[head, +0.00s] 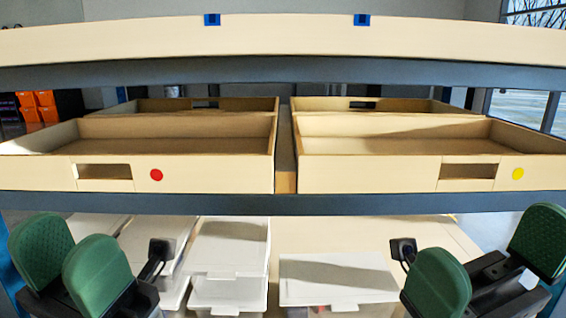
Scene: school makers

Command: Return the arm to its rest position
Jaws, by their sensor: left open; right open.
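My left gripper (70,262) is at the lower left, its two green finger pads apart and nothing between them. My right gripper (487,265) is at the lower right, its green pads wide apart and empty. Both grippers are in front of the shelf rack, below the level of its middle shelf, and appear to touch nothing. The arms behind the grippers are mostly out of the picture.
A wooden tray with a red dot (204,183) and one with a yellow dot (390,176) sit on the middle shelf (290,204). Lidded white bins (340,292) stand on the lower level. A wooden top shelf (290,42) spans above. Space between the grippers is free.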

